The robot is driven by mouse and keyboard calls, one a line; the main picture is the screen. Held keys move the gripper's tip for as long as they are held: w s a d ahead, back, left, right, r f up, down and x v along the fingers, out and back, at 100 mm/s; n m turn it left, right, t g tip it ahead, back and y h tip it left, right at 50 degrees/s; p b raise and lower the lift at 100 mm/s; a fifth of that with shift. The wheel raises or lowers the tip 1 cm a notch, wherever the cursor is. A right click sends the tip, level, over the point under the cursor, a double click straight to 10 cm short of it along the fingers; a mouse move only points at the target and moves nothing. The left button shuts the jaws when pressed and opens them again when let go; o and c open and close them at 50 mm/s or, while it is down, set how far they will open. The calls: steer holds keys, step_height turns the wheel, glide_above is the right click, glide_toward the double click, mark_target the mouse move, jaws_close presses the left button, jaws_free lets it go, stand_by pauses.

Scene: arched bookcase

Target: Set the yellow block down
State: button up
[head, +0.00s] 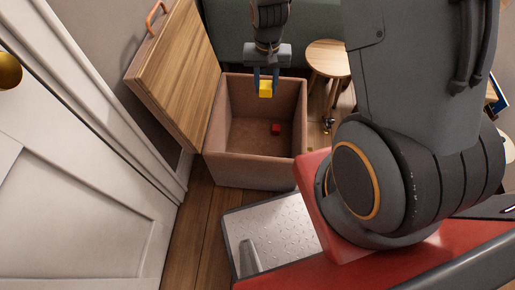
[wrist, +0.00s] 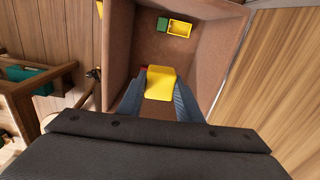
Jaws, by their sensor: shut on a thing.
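The yellow block (head: 265,88) is held between the fingertips of my gripper (head: 265,84), which is shut on it. In the head view, block and gripper show over the far part of an open brown box (head: 250,170). In the wrist view, the yellow block (wrist: 161,80) sits between the two blue-grey fingers, with the box's inside (wrist: 130,40) behind it. A gap to the box floor seems to show, but its size is hard to tell.
A red block (head: 276,129) lies in the box. The wrist view shows a green block (wrist: 162,24) and a yellow open-topped piece (wrist: 180,28) inside. The wooden lid (head: 175,70) stands open at left. A round stool (head: 327,58) is behind right; a white door (head: 80,190) is at left.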

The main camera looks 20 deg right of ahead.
steer(key=w+f+m+b, duration=0.9)
steer(key=f+b, duration=0.1)
steer(key=b, duration=0.1)
steer(key=m+b, duration=1)
glide_above(254, 130)
step_height(254, 130, down, 9)
step_height(254, 130, down, 27)
steer(key=b, duration=1.2)
steer(key=shift+w+a, duration=0.1)
steer(key=shift+w, duration=0.05)
steer(key=shift+f, duration=0.1)
steer(key=shift+f, duration=0.1)
steer(key=o, duration=0.9)
steer(key=shift+o, duration=0.7)
